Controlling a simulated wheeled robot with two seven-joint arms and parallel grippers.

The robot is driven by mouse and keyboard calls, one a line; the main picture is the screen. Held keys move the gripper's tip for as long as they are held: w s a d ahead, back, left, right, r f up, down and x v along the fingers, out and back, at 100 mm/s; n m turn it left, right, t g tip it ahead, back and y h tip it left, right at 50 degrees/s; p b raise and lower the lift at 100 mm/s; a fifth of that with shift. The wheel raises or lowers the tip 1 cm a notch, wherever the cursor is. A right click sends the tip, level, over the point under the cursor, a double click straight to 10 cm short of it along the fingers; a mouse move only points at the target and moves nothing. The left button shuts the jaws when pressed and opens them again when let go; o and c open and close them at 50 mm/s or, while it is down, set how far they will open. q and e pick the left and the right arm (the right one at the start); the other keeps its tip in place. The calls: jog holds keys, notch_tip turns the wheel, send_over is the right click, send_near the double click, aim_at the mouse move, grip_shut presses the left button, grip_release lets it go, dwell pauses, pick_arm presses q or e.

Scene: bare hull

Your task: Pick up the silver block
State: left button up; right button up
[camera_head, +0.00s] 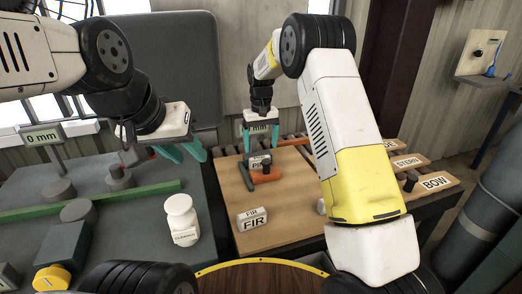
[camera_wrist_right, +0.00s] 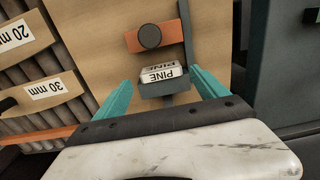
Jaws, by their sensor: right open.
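A small pale, silver-grey block labelled PINE (camera_wrist_right: 161,74) sits in a dark holder beside an orange bar with a dark round knob (camera_wrist_right: 149,36) in the right wrist view. In the head view the PINE block (camera_head: 259,161) shows partly, below my right gripper (camera_head: 260,142). My right gripper is open and empty; in the wrist view its teal fingers (camera_wrist_right: 163,88) stand either side of the holder, nearer the camera than the block. A pale block labelled FIR (camera_head: 252,219) lies on the wooden board. My left gripper (camera_head: 183,154) is open and empty above the grey bench.
The wooden board (camera_head: 290,232) has free room around the FIR block. A white jar (camera_head: 181,222) stands on the grey bench, left of the board. A green bar (camera_head: 110,199) and yellow knob (camera_head: 52,278) lie farther left. Labelled slats, one marked BOW (camera_head: 434,182), line the right.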

aim_at(260, 158)
jog(key=f, duration=0.5)
jog(key=w+f, duration=0.1)
jog(key=f, duration=0.2)
jog(key=shift+w+a+f, duration=0.1)
jog(key=shift+a, duration=0.05)
jog(key=c, duration=1.3)
jog(key=shift+c, duration=0.2)
